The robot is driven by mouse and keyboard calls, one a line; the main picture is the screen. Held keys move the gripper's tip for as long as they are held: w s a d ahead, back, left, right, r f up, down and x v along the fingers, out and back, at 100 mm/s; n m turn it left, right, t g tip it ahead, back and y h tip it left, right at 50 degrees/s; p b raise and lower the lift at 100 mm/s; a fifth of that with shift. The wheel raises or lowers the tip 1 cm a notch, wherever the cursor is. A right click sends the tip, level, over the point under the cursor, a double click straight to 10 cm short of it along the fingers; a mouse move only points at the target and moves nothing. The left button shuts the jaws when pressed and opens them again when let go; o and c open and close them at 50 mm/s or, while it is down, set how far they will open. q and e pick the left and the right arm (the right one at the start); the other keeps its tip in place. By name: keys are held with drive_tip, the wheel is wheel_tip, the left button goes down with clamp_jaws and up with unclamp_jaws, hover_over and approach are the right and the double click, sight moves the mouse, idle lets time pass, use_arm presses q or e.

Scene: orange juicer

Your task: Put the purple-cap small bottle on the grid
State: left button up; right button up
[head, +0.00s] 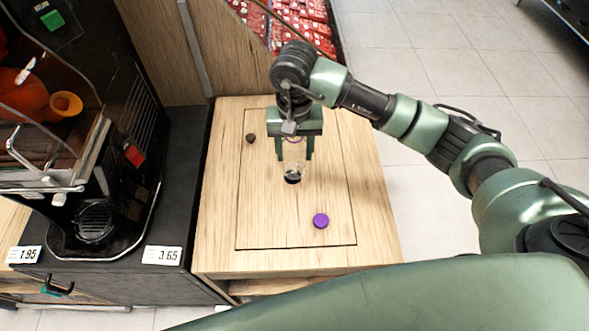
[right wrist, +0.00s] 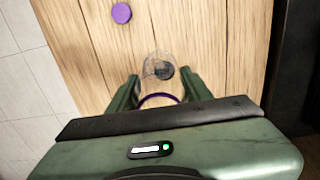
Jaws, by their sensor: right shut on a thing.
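A small clear bottle (head: 294,162) with a purple ring at its neck is held by my right gripper (head: 294,152) over the wooden counter. The gripper is shut on it, fingers pointing down. In the right wrist view the clear bottle (right wrist: 150,67) and its purple ring (right wrist: 160,97) show between the fingers (right wrist: 160,92). A dark round spot shows at or through its lower end; I cannot tell whether the bottle touches the counter. The grid (head: 95,219) is the dark drip area under the juicer, left of the counter. My left gripper is out of view.
The wooden counter (head: 222,232) has a purple round cap (head: 320,221) at the front and a black one (head: 250,139) at the back left. The juicer (head: 125,120) stands left, with price tags (head: 162,255) along its front. Red packs (head: 300,22) lie behind.

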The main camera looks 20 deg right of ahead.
sight(294, 166)
wheel_tip(294, 166, down, 6)
drive_tip(key=shift+r+p, duration=0.1)
drive_tip(key=shift+p, duration=0.25)
wheel_tip(294, 166, down, 4)
drive_tip(key=shift+r+p, duration=0.2)
drive_tip(key=shift+p, duration=0.1)
drive_tip(key=shift+f, duration=0.25)
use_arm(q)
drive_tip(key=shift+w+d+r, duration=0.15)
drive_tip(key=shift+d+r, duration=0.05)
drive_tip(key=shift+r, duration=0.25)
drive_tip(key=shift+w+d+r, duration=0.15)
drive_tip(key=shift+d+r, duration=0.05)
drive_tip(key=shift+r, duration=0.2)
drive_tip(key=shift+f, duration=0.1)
use_arm(e)
drive_tip(key=shift+f+b, duration=0.2)
drive_tip(key=shift+b, duration=0.1)
drive_tip(key=o, duration=1.3)
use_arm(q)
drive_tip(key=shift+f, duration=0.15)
use_arm(e)
drive_tip(key=shift+r, duration=0.1)
